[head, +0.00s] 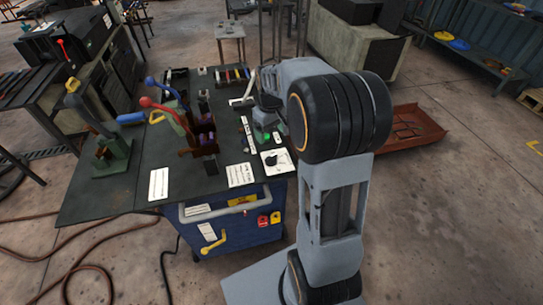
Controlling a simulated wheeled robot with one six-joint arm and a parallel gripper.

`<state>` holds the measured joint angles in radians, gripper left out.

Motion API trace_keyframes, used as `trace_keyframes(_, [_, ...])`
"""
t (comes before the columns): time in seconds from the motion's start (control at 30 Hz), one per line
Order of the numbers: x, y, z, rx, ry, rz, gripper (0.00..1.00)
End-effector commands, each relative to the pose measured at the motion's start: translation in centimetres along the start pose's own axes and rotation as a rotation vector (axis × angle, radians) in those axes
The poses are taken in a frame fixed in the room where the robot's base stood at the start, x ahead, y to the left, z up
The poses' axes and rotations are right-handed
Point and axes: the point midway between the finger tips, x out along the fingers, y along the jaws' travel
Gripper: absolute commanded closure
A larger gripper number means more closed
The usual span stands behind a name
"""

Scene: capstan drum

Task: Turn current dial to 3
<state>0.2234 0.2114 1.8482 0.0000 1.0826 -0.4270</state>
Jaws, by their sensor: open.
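A white square plate with a small black knob (277,158) lies on the bench top near its front right corner. It looks like the current dial, but its numbers and pointer are too small to read. My gripper (266,119) hangs over the right side of the bench, behind the dial and a little to its left in the picture. It is open, small and partly hidden by my own arm. It appears empty and apart from the dial.
Levers with red (146,102) and blue (150,81) knobs stand mid-bench. A green lever stand (109,157) is at the left. White cards (241,175) lie near the front. Hoses (95,236) cross the floor.

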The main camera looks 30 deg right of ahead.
Motion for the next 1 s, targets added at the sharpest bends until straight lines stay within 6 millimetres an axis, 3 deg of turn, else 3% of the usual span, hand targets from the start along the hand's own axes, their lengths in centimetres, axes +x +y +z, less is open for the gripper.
trace_keyframes(0.2, [4.4,-0.1,0.1,0.001,-0.005,-0.002,0.21])
trace_keyframes(0.5, [9.2,-0.1,0.1,0.001,-0.002,-0.001,0.21])
trace_keyframes(0.7, [10.8,-0.1,0.1,0.001,-0.002,-0.001,0.21])
trace_keyframes(1.0, [11.2,-0.1,0.0,0.001,0.001,0.000,0.21])
